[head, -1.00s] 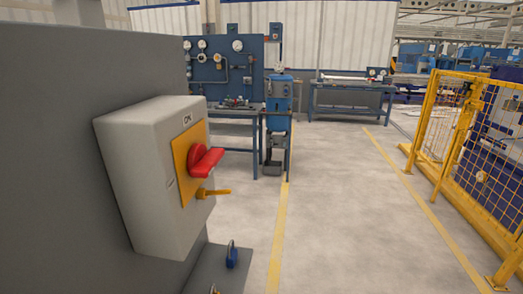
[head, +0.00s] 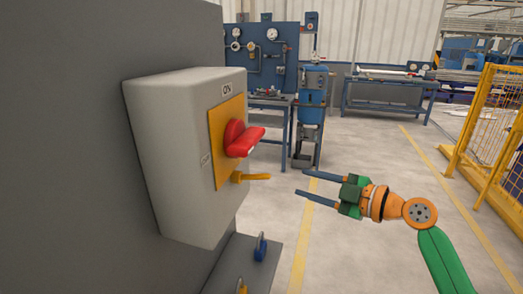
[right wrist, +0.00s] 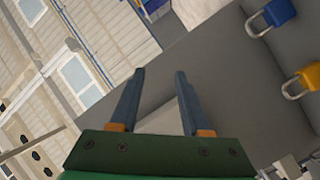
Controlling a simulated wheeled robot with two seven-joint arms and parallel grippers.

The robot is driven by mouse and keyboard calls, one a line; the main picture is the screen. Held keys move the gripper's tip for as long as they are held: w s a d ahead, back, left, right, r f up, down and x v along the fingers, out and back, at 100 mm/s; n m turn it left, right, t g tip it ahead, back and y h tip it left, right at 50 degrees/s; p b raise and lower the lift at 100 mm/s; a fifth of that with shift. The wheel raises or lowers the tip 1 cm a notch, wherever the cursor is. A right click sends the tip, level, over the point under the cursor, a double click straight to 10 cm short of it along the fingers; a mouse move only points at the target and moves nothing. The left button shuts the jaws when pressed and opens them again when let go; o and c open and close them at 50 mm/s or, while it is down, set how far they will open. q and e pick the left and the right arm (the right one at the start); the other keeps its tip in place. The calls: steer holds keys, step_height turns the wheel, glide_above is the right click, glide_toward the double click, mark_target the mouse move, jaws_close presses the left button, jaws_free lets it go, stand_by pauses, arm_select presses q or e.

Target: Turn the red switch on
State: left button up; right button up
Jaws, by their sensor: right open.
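The red switch (head: 241,139) is a rotary handle on a yellow plate (head: 225,160) on the front of a light grey box (head: 178,160). Its grip sticks out to the right. An "ON" label (head: 227,88) is above the plate and another small label (head: 205,160) is at its left. A yellow lever (head: 250,177) is below the handle. My right gripper (head: 302,184) is open and empty, to the right of and below the switch, apart from it. It also shows in the right wrist view (right wrist: 157,75), where the switch cannot be made out. My left gripper is not in view.
A grey panel (head: 60,150) carries the box. A grey ledge (head: 240,270) below holds a blue padlock (head: 260,248) and a yellow one (head: 242,287). Workbenches stand behind, and a yellow fence (head: 490,140) at right. The floor between is clear.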

steer(key=s+a+r+n+g+y, duration=0.25)
steer(key=s+r+n, duration=0.35)
steer(key=r, duration=0.3)
steer(key=n+g+y, duration=0.3)
steer(key=n, duration=0.4)
glide_toward(258, 142)
steer(key=a+r, duration=0.1)
steer(key=a, duration=0.2)
steer(key=shift+h, duration=0.25)
steer(key=x, duration=0.2)
steer(key=p+x, duration=0.1)
steer(key=x, duration=0.1)
steer(key=p+x, duration=0.1)
steer(key=x, duration=0.1)
steer(key=shift+w+a+f, duration=0.1)
steer(key=shift+w, duration=0.25)
steer(key=shift+a+f, duration=0.1)
steer(key=shift+a, duration=0.15)
steer(key=shift+d, duration=0.1)
jaws_close()
